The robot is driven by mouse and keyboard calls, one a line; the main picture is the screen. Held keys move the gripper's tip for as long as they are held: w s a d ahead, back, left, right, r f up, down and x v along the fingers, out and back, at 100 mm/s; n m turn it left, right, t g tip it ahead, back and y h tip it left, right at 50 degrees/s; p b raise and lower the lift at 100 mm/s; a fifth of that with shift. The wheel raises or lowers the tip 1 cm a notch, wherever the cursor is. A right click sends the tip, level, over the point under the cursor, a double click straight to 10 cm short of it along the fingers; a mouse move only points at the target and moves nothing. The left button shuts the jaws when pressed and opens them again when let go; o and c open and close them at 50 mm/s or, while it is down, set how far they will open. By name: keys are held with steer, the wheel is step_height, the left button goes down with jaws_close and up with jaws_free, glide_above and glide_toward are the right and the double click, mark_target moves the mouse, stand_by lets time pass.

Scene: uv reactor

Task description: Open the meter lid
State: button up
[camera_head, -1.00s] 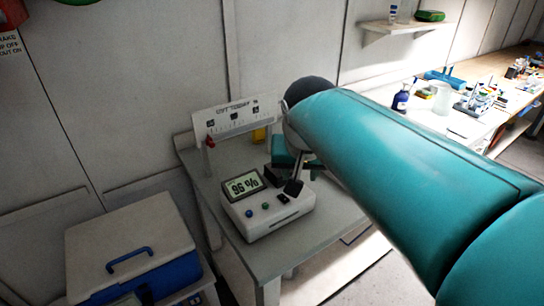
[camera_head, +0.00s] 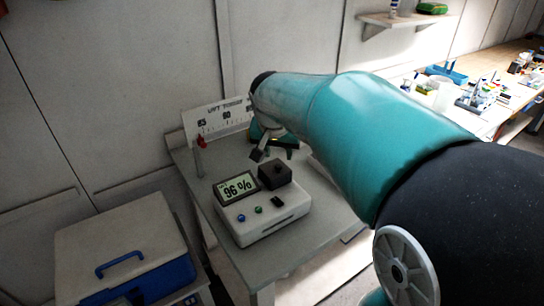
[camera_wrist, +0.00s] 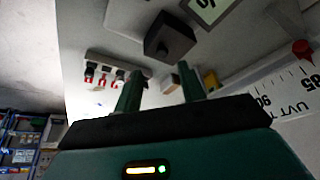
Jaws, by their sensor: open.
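The meter (camera_head: 262,218) is a white box on a grey table, with a display reading 96 % and small coloured buttons. A dark square block (camera_head: 274,175), perhaps its lid, sits on the meter beside the display; it looks closed. In the wrist view the dark block (camera_wrist: 170,38) is beyond the fingertips, and part of the display (camera_wrist: 208,8) shows at the top edge. My gripper (camera_head: 274,153) is behind and above the block, partly hidden by my arm. In the wrist view my gripper (camera_wrist: 163,76) is open, its two fingers apart and empty.
A UVT scale board (camera_head: 217,118) with a red pointer (camera_head: 201,141) stands behind the meter; it also shows at right in the wrist view (camera_wrist: 292,112). A white-lidded blue case (camera_head: 120,250) is at lower left. A cluttered bench (camera_head: 500,90) is at far right.

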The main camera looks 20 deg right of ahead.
mark_target(279, 166)
steer(key=x, duration=0.6)
steer(key=shift+w+f, duration=0.2)
steer(key=shift+f, duration=0.1)
jaws_close()
